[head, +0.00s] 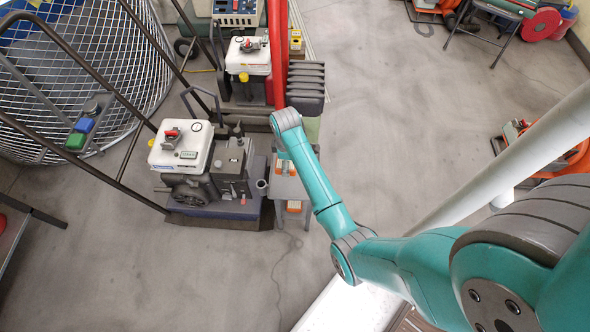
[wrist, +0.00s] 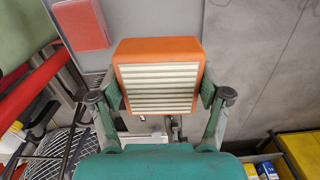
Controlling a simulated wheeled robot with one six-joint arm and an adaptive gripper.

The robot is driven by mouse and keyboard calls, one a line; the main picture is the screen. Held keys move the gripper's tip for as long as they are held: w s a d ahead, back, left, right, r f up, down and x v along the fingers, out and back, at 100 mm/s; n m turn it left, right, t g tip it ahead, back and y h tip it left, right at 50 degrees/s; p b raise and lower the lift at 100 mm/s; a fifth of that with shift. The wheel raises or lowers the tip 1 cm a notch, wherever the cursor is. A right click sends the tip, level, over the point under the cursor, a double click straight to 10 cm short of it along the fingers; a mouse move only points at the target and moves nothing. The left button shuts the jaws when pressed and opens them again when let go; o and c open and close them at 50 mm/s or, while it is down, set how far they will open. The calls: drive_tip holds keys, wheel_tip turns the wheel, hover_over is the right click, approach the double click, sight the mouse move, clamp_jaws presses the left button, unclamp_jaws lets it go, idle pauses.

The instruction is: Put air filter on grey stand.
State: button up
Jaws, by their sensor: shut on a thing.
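The air filter (wrist: 160,47), an orange block with a white pleated face, sits between the two fingers of my gripper (wrist: 160,92) in the wrist view. The fingers press on its left and right sides. In the head view, a small grey stand (head: 288,187) is beside the engine machine, with orange patches at its top and lower down. My arm's end hangs over this spot. The gripper is mostly hidden there, and I cannot tell which orange patch is the held filter. A grey surface (wrist: 150,16) with a flat red-orange piece (wrist: 80,24) lies beyond the filter in the wrist view.
A grey and white engine machine (head: 184,150) stands left of the stand, with dark handlebars at far left. A similar machine (head: 245,60) and red upright bars (head: 278,50) are behind. A yellow bin (wrist: 302,152) shows lower right in the wrist view.

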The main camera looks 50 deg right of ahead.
drive_tip(key=shift+s+d+f+n, duration=0.2)
drive_tip(key=shift+s+f, duration=0.25)
drive_tip(key=shift+s, duration=0.15)
drive_tip(key=shift+s+d+f+n, duration=0.1)
drive_tip(key=shift+s+f+n, duration=0.1)
drive_tip(key=shift+s+f, duration=0.3)
hover_over(294, 184)
wheel_tip(294, 184, down, 5)
drive_tip(key=shift+s+r, duration=0.1)
drive_tip(key=shift+s, duration=0.05)
drive_tip(key=shift+f, duration=2.45)
drive_tip(key=shift+f, duration=0.1)
drive_tip(key=o, duration=1.1)
drive_tip(key=shift+o, duration=0.2)
